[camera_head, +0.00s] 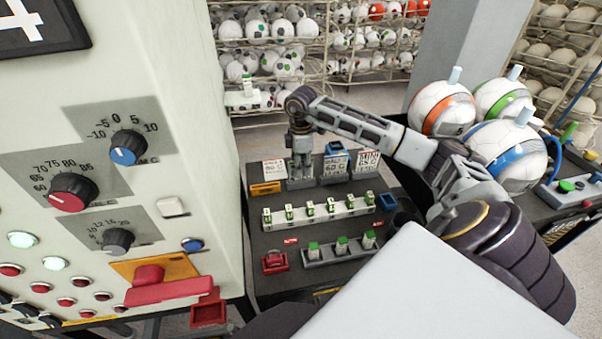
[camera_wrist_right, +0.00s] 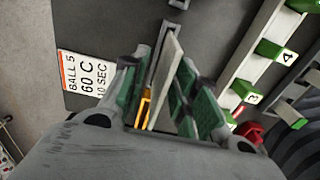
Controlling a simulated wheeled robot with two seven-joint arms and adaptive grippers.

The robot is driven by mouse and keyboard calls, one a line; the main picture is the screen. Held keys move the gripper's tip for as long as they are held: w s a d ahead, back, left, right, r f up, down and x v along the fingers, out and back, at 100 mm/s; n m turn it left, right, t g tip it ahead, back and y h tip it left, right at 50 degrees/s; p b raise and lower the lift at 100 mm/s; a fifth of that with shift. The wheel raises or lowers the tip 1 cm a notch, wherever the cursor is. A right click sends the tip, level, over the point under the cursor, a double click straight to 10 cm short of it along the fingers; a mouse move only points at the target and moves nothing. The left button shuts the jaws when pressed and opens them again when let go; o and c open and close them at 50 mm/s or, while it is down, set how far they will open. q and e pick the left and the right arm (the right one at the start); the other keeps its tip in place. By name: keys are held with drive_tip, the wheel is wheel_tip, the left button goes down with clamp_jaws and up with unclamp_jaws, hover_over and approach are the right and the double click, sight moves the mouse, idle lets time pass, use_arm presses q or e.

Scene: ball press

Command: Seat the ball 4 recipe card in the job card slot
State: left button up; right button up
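My right gripper (camera_head: 300,180) points down at the table, just right of the BALL 5, 60 C card (camera_head: 275,169), which also shows in the right wrist view (camera_wrist_right: 88,82). In that view the green-padded fingers (camera_wrist_right: 163,75) are apart. A thin pale card (camera_wrist_right: 166,82) stands edge-on between them, with gaps visible beside it. Its print is hidden. A yellow plate (camera_head: 265,188) lies at the gripper's left, and yellow shows between the fingers too. My left gripper is out of view.
A rail with several green-numbered pieces (camera_head: 318,212) and a smaller rail with green-topped blocks (camera_head: 340,247) stand nearer. The press panel (camera_head: 150,235) rises at left. Large balls (camera_head: 505,155) sit at right. A red part (camera_head: 275,262) is on the table.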

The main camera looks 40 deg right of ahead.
drive_tip(key=shift+s+f, duration=0.1)
drive_tip(key=shift+f, duration=1.25)
clamp_jaws()
